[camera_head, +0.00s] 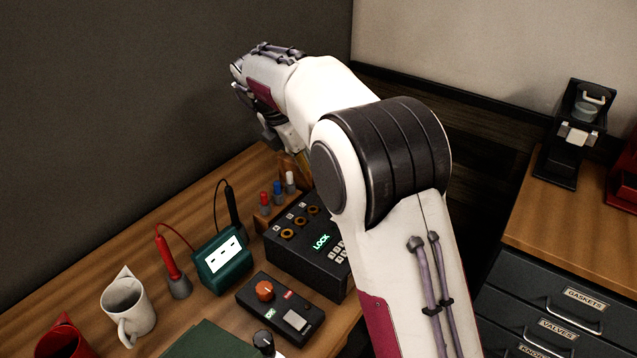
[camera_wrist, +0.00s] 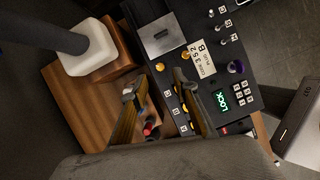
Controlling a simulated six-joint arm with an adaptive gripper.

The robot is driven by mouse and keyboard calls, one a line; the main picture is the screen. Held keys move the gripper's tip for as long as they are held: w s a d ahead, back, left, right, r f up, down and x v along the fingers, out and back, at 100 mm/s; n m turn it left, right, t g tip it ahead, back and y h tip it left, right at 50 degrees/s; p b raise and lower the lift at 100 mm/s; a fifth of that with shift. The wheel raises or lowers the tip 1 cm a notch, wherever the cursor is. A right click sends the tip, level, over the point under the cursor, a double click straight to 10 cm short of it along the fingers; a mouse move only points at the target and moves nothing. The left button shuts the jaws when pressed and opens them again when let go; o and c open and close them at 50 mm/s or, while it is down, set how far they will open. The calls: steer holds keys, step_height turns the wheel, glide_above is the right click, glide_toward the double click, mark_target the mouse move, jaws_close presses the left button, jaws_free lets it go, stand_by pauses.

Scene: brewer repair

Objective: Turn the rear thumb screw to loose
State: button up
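The dark box (camera_wrist: 222,72) with the lit LOCK display is under my gripper in the wrist view; it also shows in the head view (camera_head: 285,252). Small yellow, screw-like parts sit on its top, one (camera_wrist: 160,67) below the silver plate and another (camera_wrist: 193,50) near the label. I cannot tell which is the rear thumb screw. My gripper (camera_wrist: 155,84) is open, its fingers apart, with nothing visibly held between them. One finger overlaps the row of gold rings. I cannot tell whether either finger touches the box. In the head view my arm hides the box's far part.
A silver plate (camera_wrist: 163,35) with a dark knob lies on the box. Red, blue and white-topped pegs (camera_head: 277,188) stand beside it. A teal meter (camera_head: 222,260), a control box (camera_head: 280,308) and a white mug (camera_head: 128,308) stand nearer. A drawer cabinet (camera_head: 530,285) stands at right.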

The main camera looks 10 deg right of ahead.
steer(key=shift+x, duration=3.15)
jaws_close()
